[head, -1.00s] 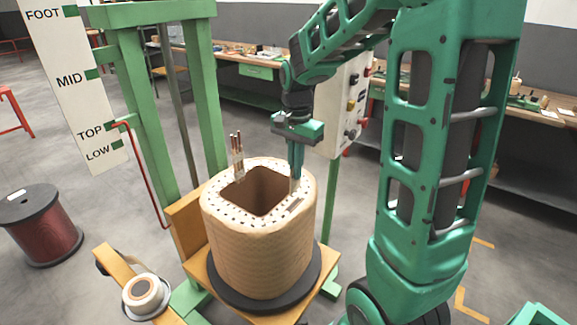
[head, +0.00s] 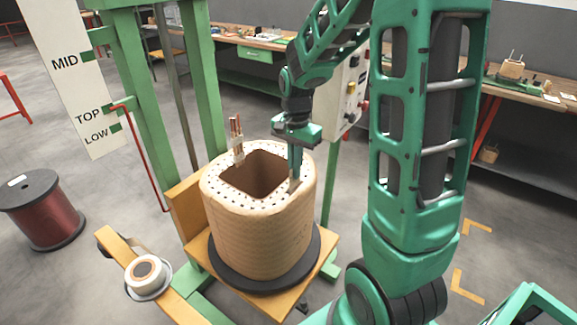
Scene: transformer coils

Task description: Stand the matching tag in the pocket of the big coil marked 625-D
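The big tan coil (head: 258,232) stands upright on a dark round plate on the wooden platform, with a square opening and dotted holes in its top rim. My gripper (head: 295,178) points down at the right part of this rim, its narrow fingers at or just above the surface. A small pale piece shows at the fingertips, but I cannot tell whether it is the tag or part of the pocket. The fingers largely cover the pocket area. No 625-D marking is readable. Finger spacing is too small to judge.
Copper leads (head: 237,138) stand up from the coil's back left rim. A green post frame with a level board (head: 80,85) is behind left. A control box (head: 343,95) stands behind my gripper. A wire spool (head: 42,210) and a small white-rimmed roll (head: 146,275) are at left.

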